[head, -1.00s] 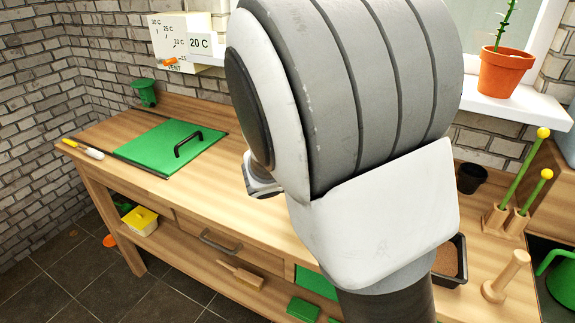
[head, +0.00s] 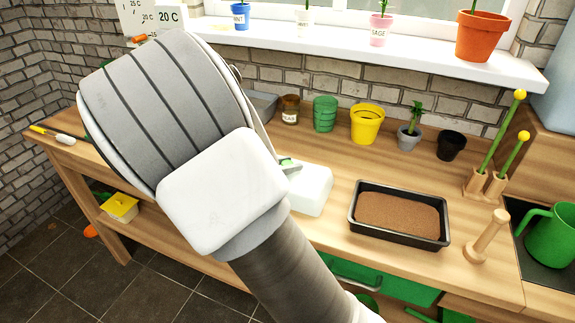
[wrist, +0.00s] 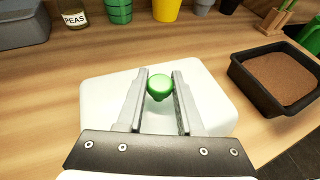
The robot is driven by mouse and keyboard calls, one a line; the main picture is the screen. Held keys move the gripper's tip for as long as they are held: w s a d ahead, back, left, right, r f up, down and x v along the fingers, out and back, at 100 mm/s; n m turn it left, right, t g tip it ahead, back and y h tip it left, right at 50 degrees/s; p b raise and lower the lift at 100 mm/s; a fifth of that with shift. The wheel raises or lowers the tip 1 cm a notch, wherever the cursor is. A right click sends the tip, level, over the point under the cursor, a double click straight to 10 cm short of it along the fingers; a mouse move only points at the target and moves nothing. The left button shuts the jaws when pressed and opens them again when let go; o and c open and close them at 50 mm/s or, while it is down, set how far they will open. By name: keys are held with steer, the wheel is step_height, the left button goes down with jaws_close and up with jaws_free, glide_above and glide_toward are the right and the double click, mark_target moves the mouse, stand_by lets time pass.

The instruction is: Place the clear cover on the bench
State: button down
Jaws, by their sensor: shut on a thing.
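The clear cover, a whitish, see-through lid (head: 312,192) with rounded corners, shows partly beyond my arm in the head view. In the wrist view the cover (wrist: 105,105) lies flat below my gripper. Its round green knob (wrist: 159,86) is between my fingers. My gripper (wrist: 160,78) is shut on this knob. The wooden bench (head: 335,170) is under the cover. I cannot tell whether the cover touches the bench top or is slightly above it. In the head view my arm hides most of my fingers and the left part of the bench.
A black tray of brown soil (head: 400,240) is right of the cover, with a narrow gap. A yellow pot (head: 367,124), a green pot (head: 325,113) and a brown jar (head: 289,109) stand along the back. A wooden peg (head: 487,237) stands at the right. Bare bench lies behind the cover.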

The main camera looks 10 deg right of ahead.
steer(key=shift+f, duration=0.15)
steer(key=c, duration=0.5)
jaws_free()
steer(key=shift+c, duration=0.2)
